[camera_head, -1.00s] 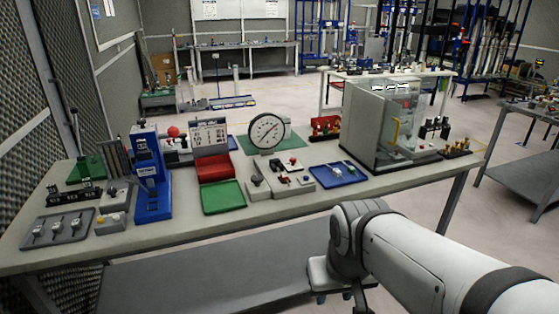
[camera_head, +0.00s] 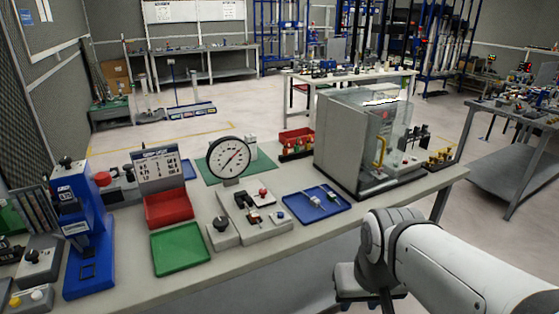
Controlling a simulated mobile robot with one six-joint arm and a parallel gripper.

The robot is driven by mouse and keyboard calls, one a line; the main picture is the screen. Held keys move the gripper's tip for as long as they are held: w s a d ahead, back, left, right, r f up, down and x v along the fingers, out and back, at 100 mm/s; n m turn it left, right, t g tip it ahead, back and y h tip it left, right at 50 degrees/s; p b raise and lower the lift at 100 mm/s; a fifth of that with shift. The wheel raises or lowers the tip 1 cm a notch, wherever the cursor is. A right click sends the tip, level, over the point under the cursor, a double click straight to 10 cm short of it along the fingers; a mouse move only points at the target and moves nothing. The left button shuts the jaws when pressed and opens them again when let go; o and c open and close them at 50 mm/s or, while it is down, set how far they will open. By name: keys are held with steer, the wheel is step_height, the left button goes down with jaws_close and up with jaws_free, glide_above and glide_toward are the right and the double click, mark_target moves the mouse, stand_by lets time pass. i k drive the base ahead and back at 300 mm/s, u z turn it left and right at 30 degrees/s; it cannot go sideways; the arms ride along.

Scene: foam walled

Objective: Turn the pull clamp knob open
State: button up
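A grey block with a black round knob (camera_head: 221,224) stands near the front edge of the table. Just right of it is a grey fixture plate (camera_head: 255,231) with black clamp parts (camera_head: 246,198), a red knob (camera_head: 262,192) and a small blue-topped part. Which of these knobs is the pull clamp knob I cannot tell at this size. My white arm comes in at the lower right, in front of the table and apart from these fixtures. Its gripper fingers do not show.
A green tray (camera_head: 180,252), red bin (camera_head: 168,211) and dial gauge (camera_head: 228,157) stand left of and behind the fixture. A blue tray (camera_head: 318,207) and clear-fronted cabinet (camera_head: 345,145) are to the right. A blue press (camera_head: 78,215) stands left. The table's front edge (camera_head: 290,258) faces me.

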mark_target(263, 191)
steer(key=z, duration=0.1)
steer(key=i, duration=1.3)
steer(key=u, duration=0.45)
